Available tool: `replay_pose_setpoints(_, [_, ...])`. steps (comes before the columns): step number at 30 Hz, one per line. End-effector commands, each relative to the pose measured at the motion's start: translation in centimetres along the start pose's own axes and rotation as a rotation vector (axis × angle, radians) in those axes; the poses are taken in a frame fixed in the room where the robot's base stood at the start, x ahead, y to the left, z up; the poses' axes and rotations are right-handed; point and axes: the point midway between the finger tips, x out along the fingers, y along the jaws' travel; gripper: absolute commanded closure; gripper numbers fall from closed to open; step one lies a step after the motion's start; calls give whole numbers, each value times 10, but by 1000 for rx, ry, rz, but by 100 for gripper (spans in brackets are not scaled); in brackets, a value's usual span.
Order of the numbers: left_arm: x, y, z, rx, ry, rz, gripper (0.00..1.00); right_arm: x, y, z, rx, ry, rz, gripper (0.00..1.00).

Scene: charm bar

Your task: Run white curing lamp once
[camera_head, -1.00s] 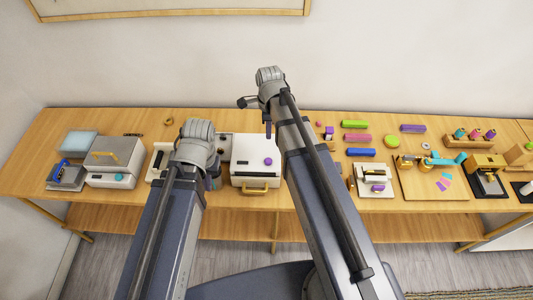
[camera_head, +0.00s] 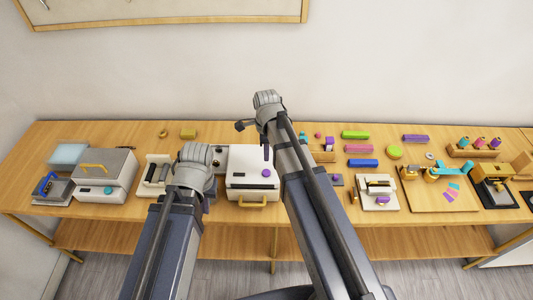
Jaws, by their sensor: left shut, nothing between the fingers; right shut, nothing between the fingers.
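A white box-shaped unit (camera_head: 250,160) with a purple button (camera_head: 266,173) and a gold front handle (camera_head: 253,201) stands at the middle of the bench; it looks like the white curing lamp. Its lid is down. My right gripper (camera_head: 266,152) is shut and empty, pointing down, and overlaps the unit's upper right part in the picture; I cannot tell its height above it. My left gripper (camera_head: 209,190) is shut, mostly hidden behind its own wrist, left of the white unit. Neither gripper visibly presses the button.
A grey-lidded box (camera_head: 105,175) with an orange handle and teal button stands left. A white tray device (camera_head: 154,175) is partly behind my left arm. Colored bars, a small white press (camera_head: 377,193) and a wooden board (camera_head: 430,203) fill the right side.

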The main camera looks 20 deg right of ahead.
Motion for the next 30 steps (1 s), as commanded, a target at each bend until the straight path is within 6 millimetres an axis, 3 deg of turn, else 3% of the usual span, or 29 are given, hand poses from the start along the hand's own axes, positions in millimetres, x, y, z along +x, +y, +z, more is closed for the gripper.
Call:
replay_pose_setpoints(1, [14, 1, -1, 1, 0, 0, 100, 14, 0, 0, 0, 0, 0, 100])
replay_pose_setpoints(13, [65, 6, -4, 13, 0, -3, 100, 66, 0, 0, 0, 0, 0, 100])
replay_pose_setpoints(30, [74, 7, -4, 12, 0, -3, 100, 74, 0, 0, 0, 0, 0, 100])
